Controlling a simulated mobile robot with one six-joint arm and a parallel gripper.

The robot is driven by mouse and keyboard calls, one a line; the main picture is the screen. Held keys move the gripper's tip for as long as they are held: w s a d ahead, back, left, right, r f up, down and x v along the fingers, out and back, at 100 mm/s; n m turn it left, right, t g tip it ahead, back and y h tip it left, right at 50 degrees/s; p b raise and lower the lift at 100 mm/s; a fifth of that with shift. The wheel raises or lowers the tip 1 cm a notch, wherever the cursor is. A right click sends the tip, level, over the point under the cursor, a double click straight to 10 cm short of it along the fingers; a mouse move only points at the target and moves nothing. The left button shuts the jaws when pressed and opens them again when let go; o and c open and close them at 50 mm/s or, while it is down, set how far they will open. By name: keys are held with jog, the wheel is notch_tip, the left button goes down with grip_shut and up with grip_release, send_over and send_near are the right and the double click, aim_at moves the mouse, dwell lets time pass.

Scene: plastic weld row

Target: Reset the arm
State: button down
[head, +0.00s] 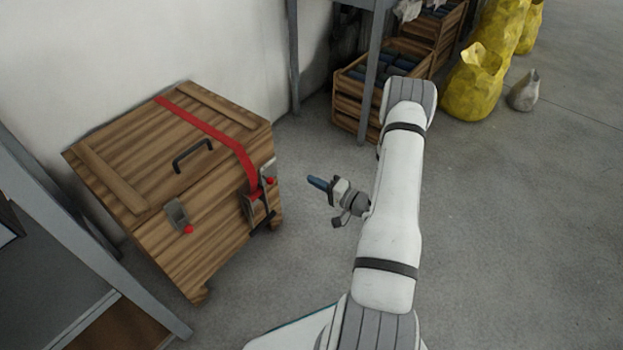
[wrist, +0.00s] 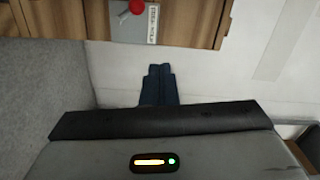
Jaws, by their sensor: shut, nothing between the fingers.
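My gripper (head: 317,183) is at the middle of the head view, with its blue fingers pointing left toward the wooden chest. The fingers are together and hold nothing. In the wrist view the shut blue fingers (wrist: 158,84) point up toward the chest front, where a red knob (wrist: 137,7) on a metal latch shows at the top edge. My gripper is apart from the chest, over grey floor. My white arm reaches up the right of the head view and bends back at its top.
The wooden chest (head: 120,162) has a lid handle (head: 193,155), a red strap (head: 210,133) and latches with red knobs; its lid is down. A wooden crate (head: 358,115) stands under a rack behind my arm. Yellow sacks (head: 472,88) stand at the back right. Floor at right is clear.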

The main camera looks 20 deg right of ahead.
dwell(0.3)
jog(key=s+a+r+n+g+y+p, duration=0.1)
jog(key=s+a+r+n+g+p, duration=0.35)
jog(key=r, duration=0.65)
jog(key=s+a+r+n+g+y+p, duration=0.1)
jog(key=s+a+r+g+p, duration=0.1)
jog(key=a+r+g+p, duration=0.65)
jog(key=s+a+r+n+g+y+p, duration=0.1)
jog(key=s+a+r+n+y+p, duration=0.2)
jog(key=r, duration=1)
jog(key=s+d+r+h+p, duration=0.1)
jog(key=s+r+h+p, duration=0.4)
jog(key=r, duration=0.4)
jog(key=s+d+r+t+h+p, duration=0.1)
jog(key=s+r+h+p, duration=0.3)
jog(key=r, duration=0.6)
jog(key=s+d+r+n+h+p, duration=0.1)
jog(key=s+r+h+p, duration=0.4)
jog(key=r, duration=0.5)
jog(key=s+p, duration=0.1)
jog(key=p, duration=0.1)
jog(key=shift+d+r+h+p, duration=0.15)
jog(key=shift+r+h+p, duration=0.05)
jog(key=shift+h+p, duration=0.1)
